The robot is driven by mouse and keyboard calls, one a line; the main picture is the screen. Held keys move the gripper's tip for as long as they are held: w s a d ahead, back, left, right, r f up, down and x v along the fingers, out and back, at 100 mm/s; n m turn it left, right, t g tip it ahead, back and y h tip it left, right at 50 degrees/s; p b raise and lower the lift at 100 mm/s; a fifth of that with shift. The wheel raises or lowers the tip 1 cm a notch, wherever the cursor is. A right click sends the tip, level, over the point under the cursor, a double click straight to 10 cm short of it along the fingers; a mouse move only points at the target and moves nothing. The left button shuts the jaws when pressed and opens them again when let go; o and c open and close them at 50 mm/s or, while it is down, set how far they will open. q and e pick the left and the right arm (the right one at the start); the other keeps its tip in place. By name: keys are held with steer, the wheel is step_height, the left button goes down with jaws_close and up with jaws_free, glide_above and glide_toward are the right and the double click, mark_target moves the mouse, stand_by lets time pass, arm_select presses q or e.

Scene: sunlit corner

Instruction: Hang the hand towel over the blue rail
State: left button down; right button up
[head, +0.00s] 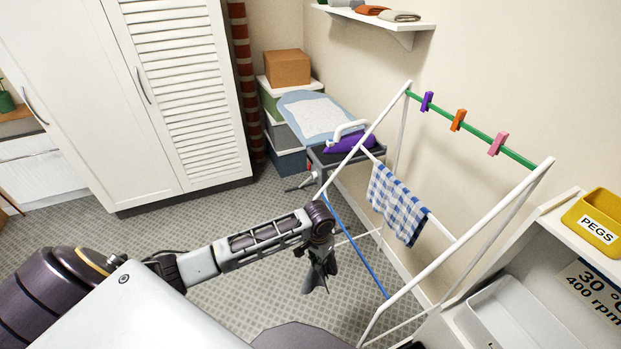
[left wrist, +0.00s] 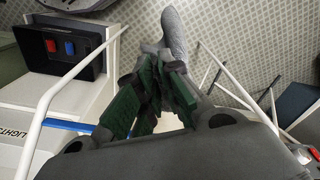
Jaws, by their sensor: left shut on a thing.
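My left gripper (head: 318,278) points downward, left of the white drying rack. It is shut on a grey cloth, which I take to be the hand towel (left wrist: 176,38); in the left wrist view it sticks out beyond the green finger pads (left wrist: 152,95). The head view shows the cloth only as a small dark shape by the fingers. The blue rail (head: 357,246) is the low bar on the rack's near side, just right of the gripper. A piece of it also shows in the left wrist view (left wrist: 68,125). The gripper and towel appear apart from the rail. My right gripper is not in view.
The rack's middle rail holds a blue checked cloth (head: 399,204). Its green top rail (head: 470,130) carries purple, orange and pink pegs. An ironing board (head: 314,116) and purple iron (head: 350,143) stand behind. Shelving with a yellow peg box (head: 597,216) is right; tiled floor is clear left.

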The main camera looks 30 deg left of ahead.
arm_select(q)
steer(key=w+a+r+m+t+h+p, duration=0.1)
steer(key=a+r+m+p, duration=0.1)
steer(key=r+m, duration=1)
steer(key=w+a+r+m+t+p, duration=0.1)
steer(key=w+a+r+m, duration=0.1)
steer(key=r+m, duration=0.9)
step_height(320, 180, up, 8)
steer(key=shift+a+r+m+h+p, duration=0.1)
steer(key=shift+a+m+h+p, duration=0.25)
steer(key=shift+a+m+h, duration=0.1)
steer(key=shift+w+d, duration=0.15)
